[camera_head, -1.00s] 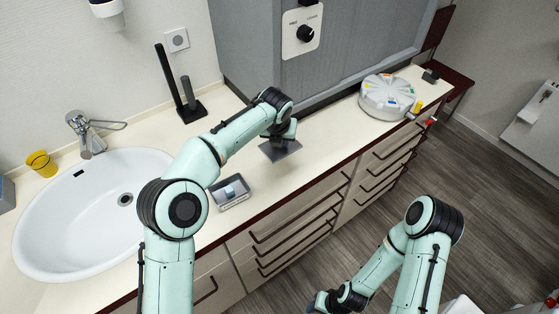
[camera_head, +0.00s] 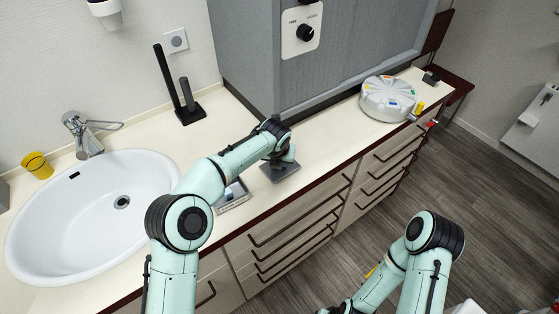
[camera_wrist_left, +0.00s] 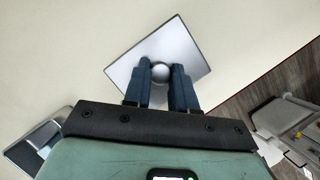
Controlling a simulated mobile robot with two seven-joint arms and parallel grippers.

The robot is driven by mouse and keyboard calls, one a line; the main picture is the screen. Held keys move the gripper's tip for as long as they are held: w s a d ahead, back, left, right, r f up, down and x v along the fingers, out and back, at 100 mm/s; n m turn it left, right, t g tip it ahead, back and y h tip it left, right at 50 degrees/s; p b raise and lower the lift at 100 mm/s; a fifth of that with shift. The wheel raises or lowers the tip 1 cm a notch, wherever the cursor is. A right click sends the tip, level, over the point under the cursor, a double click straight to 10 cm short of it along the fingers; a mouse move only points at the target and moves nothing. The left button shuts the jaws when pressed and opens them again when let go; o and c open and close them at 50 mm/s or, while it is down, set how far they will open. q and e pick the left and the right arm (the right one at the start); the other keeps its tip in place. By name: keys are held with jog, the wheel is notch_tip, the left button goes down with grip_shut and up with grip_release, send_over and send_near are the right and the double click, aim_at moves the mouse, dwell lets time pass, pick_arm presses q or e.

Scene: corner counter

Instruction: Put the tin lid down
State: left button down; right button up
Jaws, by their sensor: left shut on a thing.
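The tin lid (camera_head: 281,174) is a flat grey square plate on the counter's right stretch, near the front edge. In the left wrist view the lid (camera_wrist_left: 185,45) shows a round knob at its middle. My left gripper (camera_wrist_left: 160,73) is shut on that knob, one finger on each side. In the head view the left gripper (camera_head: 284,162) is just above the lid. The lid is low over the counter or touching it; I cannot tell which. The open tin (camera_head: 233,204) stands to its left, partly hidden by my left arm.
A sink (camera_head: 95,225) and a yellow cup (camera_head: 37,165) are at the left. A black stand (camera_head: 187,112) is at the back by the grey cabinet (camera_head: 330,60). A round white organizer (camera_head: 390,103) is farther right. The counter between lid and organizer is clear.

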pick_arm(q)
jog(key=c, duration=0.9)
grip_release()
jog(key=shift+f, duration=0.1)
jog(key=v, duration=1.2)
jog(key=shift+p, duration=0.3)
